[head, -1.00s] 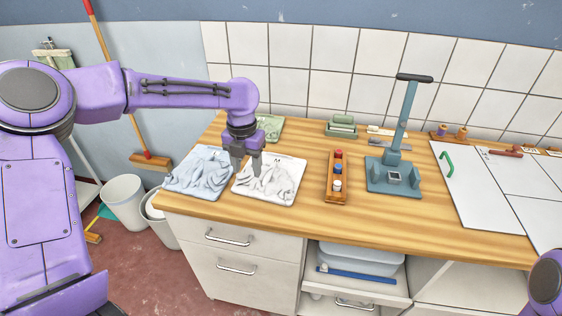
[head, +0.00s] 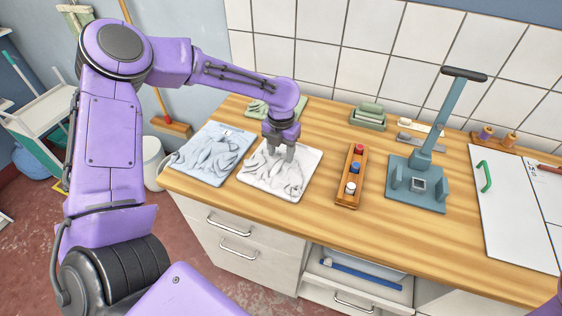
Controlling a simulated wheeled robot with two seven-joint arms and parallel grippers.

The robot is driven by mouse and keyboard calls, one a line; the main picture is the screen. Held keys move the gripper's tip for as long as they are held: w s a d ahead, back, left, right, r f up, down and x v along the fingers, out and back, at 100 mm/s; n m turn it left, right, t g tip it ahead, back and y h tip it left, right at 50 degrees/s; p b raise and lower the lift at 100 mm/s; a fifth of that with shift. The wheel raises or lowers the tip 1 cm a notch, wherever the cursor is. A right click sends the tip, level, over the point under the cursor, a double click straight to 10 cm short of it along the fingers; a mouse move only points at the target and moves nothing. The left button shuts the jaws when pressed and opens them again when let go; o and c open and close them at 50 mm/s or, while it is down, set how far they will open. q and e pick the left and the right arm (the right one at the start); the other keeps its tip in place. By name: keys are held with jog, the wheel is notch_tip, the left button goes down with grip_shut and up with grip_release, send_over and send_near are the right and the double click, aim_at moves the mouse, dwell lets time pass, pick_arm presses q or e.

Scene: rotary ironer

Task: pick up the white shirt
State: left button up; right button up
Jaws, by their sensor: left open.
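The white shirt (head: 283,178) lies crumpled in a flat, roughly square shape on the wooden counter, between a light blue garment and a small wooden rack. My left gripper (head: 280,157) points down over the back part of the white shirt, its jaws open. The fingertips are at or just above the cloth; I cannot tell if they touch it. My right gripper is not in view; only a bit of purple shows at the lower right edge.
The light blue garment (head: 212,153) lies left of the shirt, and a green cloth (head: 260,107) lies behind. The wooden rack (head: 347,190) with coloured spools stands to the right. Further right are a teal press (head: 415,190) and a white panel (head: 515,215). The counter's front strip (head: 330,225) is clear.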

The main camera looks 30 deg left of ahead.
pick_arm(q)
jog(key=f, duration=0.2)
jog(key=shift+w+f, duration=0.3)
jog(key=shift+f, duration=0.1)
jog(key=shift+s+a+r, duration=0.1)
jog(key=shift+s+r, duration=0.05)
jog(key=shift+s, duration=0.15)
jog(key=shift+c, duration=1.2)
grip_shut()
